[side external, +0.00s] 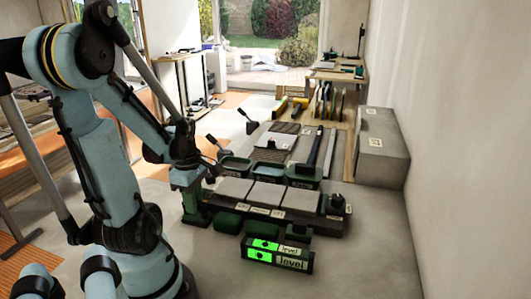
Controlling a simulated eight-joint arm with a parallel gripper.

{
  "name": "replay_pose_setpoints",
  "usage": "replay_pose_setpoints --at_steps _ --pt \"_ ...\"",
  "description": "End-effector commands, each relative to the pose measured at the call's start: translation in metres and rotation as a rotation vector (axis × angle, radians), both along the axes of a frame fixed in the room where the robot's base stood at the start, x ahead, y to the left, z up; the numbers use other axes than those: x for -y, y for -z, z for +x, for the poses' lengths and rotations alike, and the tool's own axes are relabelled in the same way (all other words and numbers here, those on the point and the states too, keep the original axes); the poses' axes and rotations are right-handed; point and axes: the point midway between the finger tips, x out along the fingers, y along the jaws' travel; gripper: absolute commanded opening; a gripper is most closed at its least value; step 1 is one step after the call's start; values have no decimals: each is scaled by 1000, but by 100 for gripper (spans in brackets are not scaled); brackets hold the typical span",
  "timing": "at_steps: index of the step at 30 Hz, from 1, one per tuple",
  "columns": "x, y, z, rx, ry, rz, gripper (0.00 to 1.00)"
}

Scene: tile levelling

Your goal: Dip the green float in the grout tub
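Several dark green tubs stand in a row behind the tiles: a left one (235,166), a middle one (267,173) and a right one (304,175). I cannot tell which is the grout tub. Low green pieces lie in front of the rack, one at the left (231,223) and one at the right (298,233). I cannot make out which piece is the green float.
Three grey tiles (271,196) lie on the dark rack. A lit green level display (278,254) stands in front. A pale plate with a dark knob (273,140) and long strips lie behind the tubs. A concrete block (383,160) stands by the right wall. The right front floor is clear.

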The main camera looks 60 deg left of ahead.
Motion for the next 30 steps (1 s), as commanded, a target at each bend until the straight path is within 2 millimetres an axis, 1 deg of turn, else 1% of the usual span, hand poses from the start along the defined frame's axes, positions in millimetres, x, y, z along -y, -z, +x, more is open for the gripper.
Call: replay_pose_setpoints --at_steps 11,14,30 --pt "0 0 0 0 0 0 0" --pt "0 -3 0 0 0 0 0" --pt "0 -52 0 0 0 0 0"
